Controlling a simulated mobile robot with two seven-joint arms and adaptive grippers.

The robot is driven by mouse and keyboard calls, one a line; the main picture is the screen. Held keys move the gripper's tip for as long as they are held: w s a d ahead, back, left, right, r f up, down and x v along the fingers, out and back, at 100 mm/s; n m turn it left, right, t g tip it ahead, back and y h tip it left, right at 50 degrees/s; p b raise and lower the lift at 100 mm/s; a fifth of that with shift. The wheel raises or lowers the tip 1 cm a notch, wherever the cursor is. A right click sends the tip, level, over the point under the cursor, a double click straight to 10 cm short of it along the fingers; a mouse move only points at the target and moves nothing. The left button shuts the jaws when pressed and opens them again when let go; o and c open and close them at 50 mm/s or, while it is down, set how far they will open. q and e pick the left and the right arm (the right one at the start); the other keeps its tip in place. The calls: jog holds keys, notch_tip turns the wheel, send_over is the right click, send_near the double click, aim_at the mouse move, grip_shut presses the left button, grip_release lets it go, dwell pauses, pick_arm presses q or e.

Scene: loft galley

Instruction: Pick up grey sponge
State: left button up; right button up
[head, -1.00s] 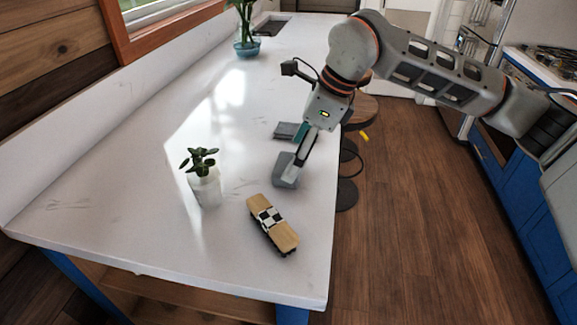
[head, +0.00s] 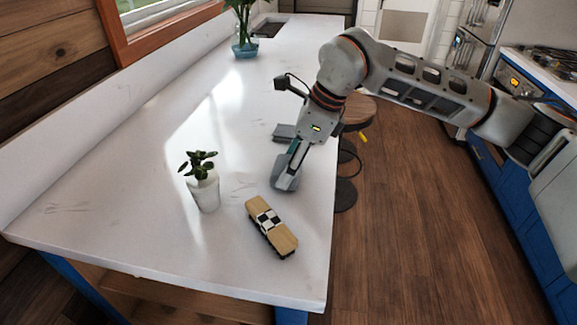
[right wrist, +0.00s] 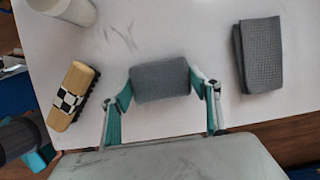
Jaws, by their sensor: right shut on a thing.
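The grey sponge (right wrist: 160,80) sits between the two teal-lined fingers of my right gripper (right wrist: 161,90) in the right wrist view. In the head view the sponge (head: 284,181) is at the right side of the white counter, tilted and partly hidden behind the fingers of my right gripper (head: 290,168). The fingers are shut on its two sides. I cannot tell whether its lower edge touches the counter.
On the white counter (head: 130,180) a wooden brush with a checkered band (head: 271,227) lies nearer the front. A potted plant (head: 205,190) stands to the left. A folded grey cloth (head: 284,131) lies behind the sponge. A round stool (head: 358,112) stands right of the counter.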

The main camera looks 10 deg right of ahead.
notch_tip(320, 180, up, 20)
jog(key=shift+b, duration=0.35)
jog(key=shift+s, duration=0.1)
jog(key=shift+c, duration=0.3)
